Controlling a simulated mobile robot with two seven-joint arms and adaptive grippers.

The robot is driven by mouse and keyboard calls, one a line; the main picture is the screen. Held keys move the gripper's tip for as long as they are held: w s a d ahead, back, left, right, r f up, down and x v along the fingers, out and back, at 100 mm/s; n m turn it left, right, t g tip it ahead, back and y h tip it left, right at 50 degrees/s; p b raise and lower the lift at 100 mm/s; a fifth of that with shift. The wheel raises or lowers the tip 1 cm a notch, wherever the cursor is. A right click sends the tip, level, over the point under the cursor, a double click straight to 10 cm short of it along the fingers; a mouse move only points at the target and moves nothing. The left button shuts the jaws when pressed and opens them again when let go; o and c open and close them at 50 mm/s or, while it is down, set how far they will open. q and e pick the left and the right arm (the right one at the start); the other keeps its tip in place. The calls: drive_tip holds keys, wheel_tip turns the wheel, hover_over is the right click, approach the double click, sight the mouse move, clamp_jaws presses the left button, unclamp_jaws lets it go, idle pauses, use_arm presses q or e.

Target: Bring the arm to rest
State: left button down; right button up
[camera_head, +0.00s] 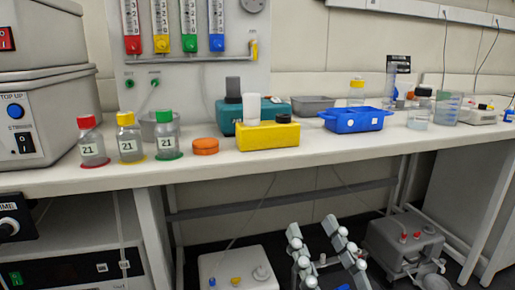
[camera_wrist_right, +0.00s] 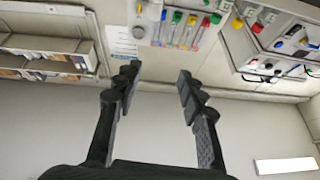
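My right gripper (camera_head: 311,228) shows low in the head view, in front of the bench and below its top. Its two grey fingers point up and stand apart. In the right wrist view the fingers of my right gripper (camera_wrist_right: 159,72) are wide apart with nothing between them. It touches no object that I can see. My left gripper is in neither view.
The white bench (camera_head: 330,150) carries three labelled bottles, an orange lid (camera_head: 205,146), a yellow block (camera_head: 268,137), a blue tray (camera_head: 356,120) and glassware. Grey boxes (camera_head: 238,270) stand below it. A flowmeter panel (camera_head: 185,75) rises behind.

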drive_tip(key=w+d+f+g+h, duration=0.2)
drive_tip(key=d+f+g+h, duration=0.15)
drive_tip(key=f, duration=0.85)
drive_tip(key=w+d+f+g+h, duration=0.15)
drive_tip(key=f+g, duration=0.35)
drive_tip(key=f, duration=0.6)
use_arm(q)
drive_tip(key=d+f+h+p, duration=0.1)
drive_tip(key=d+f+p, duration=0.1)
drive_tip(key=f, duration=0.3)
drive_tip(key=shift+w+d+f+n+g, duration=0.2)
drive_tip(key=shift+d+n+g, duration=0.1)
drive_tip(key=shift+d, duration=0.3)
use_arm(e)
drive_tip(key=s+d+f+g+h, duration=0.1)
drive_tip(key=s+d+f+g, duration=0.2)
drive_tip(key=f, duration=0.4)
drive_tip(key=s+d+f+m+g+h, duration=0.1)
drive_tip(key=s+d+f+g+h, duration=0.1)
drive_tip(key=s+d+f+g, duration=0.2)
drive_tip(key=s+d+f+g+h, duration=0.1)
drive_tip(key=s+d+f+g, duration=0.2)
drive_tip(key=f, duration=0.9)
drive_tip(key=shift+s+d+f+m, duration=0.15)
drive_tip(key=shift+s+d+m, duration=0.25)
drive_tip(key=shift+s+d, duration=1.45)
